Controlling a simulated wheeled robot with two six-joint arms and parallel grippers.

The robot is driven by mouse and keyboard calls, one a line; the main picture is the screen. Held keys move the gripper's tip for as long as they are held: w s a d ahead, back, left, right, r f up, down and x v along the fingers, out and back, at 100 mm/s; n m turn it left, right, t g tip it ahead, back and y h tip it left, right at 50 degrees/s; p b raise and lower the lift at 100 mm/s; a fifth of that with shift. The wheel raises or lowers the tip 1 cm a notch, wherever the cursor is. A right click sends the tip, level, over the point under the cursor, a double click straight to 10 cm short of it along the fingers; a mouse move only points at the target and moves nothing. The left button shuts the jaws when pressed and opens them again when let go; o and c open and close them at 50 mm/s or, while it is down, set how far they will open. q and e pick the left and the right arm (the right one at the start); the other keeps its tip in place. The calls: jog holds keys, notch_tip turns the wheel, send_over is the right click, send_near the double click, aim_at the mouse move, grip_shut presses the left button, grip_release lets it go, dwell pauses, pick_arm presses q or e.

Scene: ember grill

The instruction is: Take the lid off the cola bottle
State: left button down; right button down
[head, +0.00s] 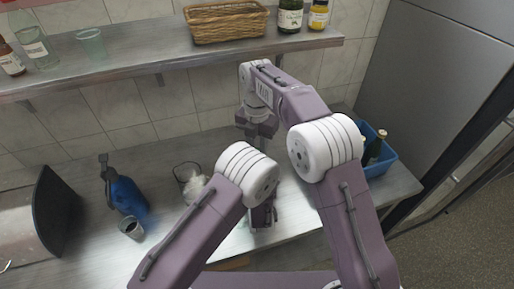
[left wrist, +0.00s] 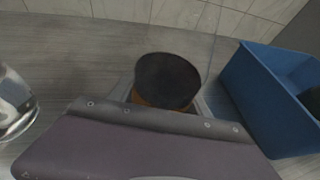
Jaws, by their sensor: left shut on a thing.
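My left gripper (left wrist: 165,100) is shut on a dark, round-topped thing (left wrist: 168,77) with an orange-brown side below its rim. I cannot tell whether this is the cola bottle's lid or the bottle itself. In the head view, my left arm's elbow and forearm mostly hide the left gripper and what it holds. My right gripper (head: 258,129) hangs above the rear of the counter near the wall; its jaws are too small to read. No cola bottle can be made out clearly in the head view.
A blue crate (left wrist: 258,85) stands right of the held thing; it holds a dark bottle (head: 374,147) in the head view. A clear glass vessel (left wrist: 12,100) is at left. A blue bottle (head: 126,194) and a small cup (head: 131,229) stand left on the counter.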

jog(key=shift+r, duration=0.2)
jog(key=shift+r, duration=0.9)
jog(key=shift+r, duration=2)
pick_arm(q)
jog(key=shift+c, duration=2.1)
grip_release()
jog(key=b+v, duration=0.1)
jog(key=v, duration=1.1)
jog(key=shift+b, duration=0.3)
pick_arm(e)
jog(key=shift+f, duration=0.8)
